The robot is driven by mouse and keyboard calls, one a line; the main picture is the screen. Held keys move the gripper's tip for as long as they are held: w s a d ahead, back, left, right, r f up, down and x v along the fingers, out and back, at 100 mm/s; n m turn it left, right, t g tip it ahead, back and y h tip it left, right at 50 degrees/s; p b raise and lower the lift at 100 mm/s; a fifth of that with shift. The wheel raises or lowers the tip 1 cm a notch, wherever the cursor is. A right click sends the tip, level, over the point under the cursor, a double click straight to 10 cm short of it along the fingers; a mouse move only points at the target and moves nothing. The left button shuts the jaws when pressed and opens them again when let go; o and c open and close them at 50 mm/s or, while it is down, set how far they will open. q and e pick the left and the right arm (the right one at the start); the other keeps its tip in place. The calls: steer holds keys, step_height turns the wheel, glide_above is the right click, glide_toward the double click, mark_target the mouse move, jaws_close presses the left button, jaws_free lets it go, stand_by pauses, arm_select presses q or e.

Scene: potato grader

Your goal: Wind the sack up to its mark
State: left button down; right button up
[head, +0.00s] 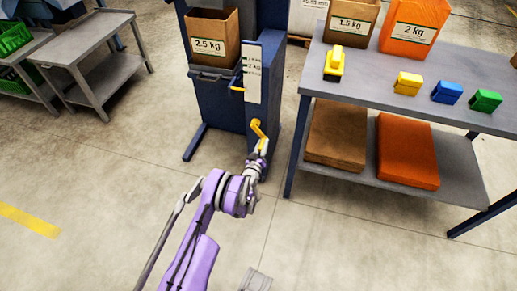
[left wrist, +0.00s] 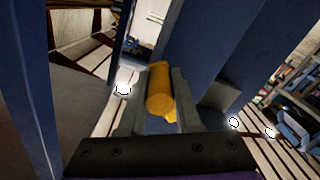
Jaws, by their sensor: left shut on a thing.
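The brown 2.5 kg sack (head: 212,38) stands upright on the grey carrier (head: 213,73) of a blue lift frame (head: 231,113). A white scale plate (head: 253,72) with dark markings is beside it, and a yellow pointer (head: 238,88) lies at the plate's lower left. The yellow crank (head: 257,129) is low on the frame's front. My left gripper (head: 262,147) is at the crank's handle. In the left wrist view the two fingers (left wrist: 160,112) are shut around the yellow handle (left wrist: 160,92). My right gripper is not in view.
A grey table (head: 377,83) at right bears 1.5 kg and 2 kg sacks, a yellow tool (head: 334,64) and yellow, blue and green blocks. Its lower shelf holds folded sacks. A grey cart (head: 97,55) is at left. The floor between is clear.

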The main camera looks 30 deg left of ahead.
arm_select(q)
step_height(320, 180, up, 10)
steer(key=d+n+p, duration=0.2)
steer(key=n+p, duration=0.1)
steer(key=n, duration=1.1)
steer(key=shift+w+d, duration=0.35)
steer(key=shift+a, duration=0.1)
steer(key=c, duration=0.7)
jaws_free()
steer(key=shift+r, duration=0.1)
steer(key=shift+c, duration=0.2)
steer(key=shift+o, duration=0.7)
steer(key=shift+s, duration=0.1)
steer(key=p+v, duration=0.1)
steer(key=v, duration=0.9)
steer(key=shift+s, duration=0.4)
